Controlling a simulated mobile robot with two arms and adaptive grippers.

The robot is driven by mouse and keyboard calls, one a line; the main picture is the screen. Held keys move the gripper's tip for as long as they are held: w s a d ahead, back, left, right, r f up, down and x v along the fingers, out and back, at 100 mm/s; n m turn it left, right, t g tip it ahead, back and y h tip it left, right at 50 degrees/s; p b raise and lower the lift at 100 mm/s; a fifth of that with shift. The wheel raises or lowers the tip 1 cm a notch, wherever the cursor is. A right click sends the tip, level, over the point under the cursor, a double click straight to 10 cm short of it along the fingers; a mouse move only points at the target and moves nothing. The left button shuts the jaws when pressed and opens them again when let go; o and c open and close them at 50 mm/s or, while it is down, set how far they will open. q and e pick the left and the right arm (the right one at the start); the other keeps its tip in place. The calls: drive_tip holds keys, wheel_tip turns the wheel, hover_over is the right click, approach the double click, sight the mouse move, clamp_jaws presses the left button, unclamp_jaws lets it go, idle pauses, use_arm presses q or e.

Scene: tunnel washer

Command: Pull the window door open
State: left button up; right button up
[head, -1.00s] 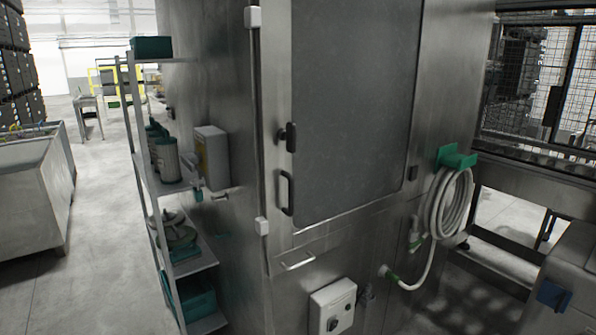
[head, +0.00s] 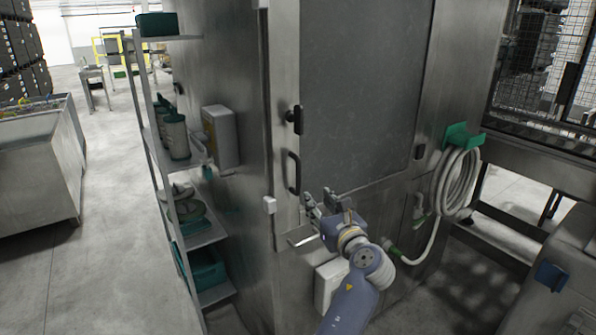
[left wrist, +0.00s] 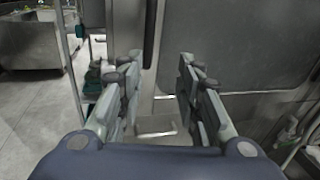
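The window door (head: 350,95) is a large dark grey panel in a steel frame on the front of the washer. It looks closed. Its black vertical bar handle (head: 293,172) is on the left edge, below a black latch (head: 295,119). My left gripper (head: 318,198) is in front of the door's lower left corner, below and right of the handle in the picture. Its fingers are apart with nothing between them. In the left wrist view, the handle (left wrist: 149,35) stands ahead, above the gap between the open fingers (left wrist: 157,80). My right gripper is in neither view.
A shelf rack (head: 150,130) with green items stands left of the washer. A coiled white hose (head: 455,185) hangs from a green holder to the right. A metal bin (head: 40,165) stands at the far left. Floor between the bin and rack is clear.

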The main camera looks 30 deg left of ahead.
sight(299, 176)
use_arm(q)
drive_tip(key=shift+g+y, duration=0.3)
drive_tip(key=shift+y, duration=0.2)
drive_tip(key=w+a+r, duration=0.1)
drive_tip(key=a, duration=0.2)
drive_tip(key=w+a+r+p, duration=0.1)
drive_tip(key=w+a, duration=0.1)
drive_tip(key=a, duration=0.1)
drive_tip(key=w+a+r+p, duration=0.1)
drive_tip(key=a, duration=0.2)
drive_tip(key=shift+w+r, duration=0.1)
drive_tip(key=shift+w, duration=0.05)
drive_tip(key=shift+w+a+p, duration=0.3)
drive_tip(key=shift+a+p, duration=0.05)
drive_tip(key=shift+a, duration=0.05)
clamp_jaws()
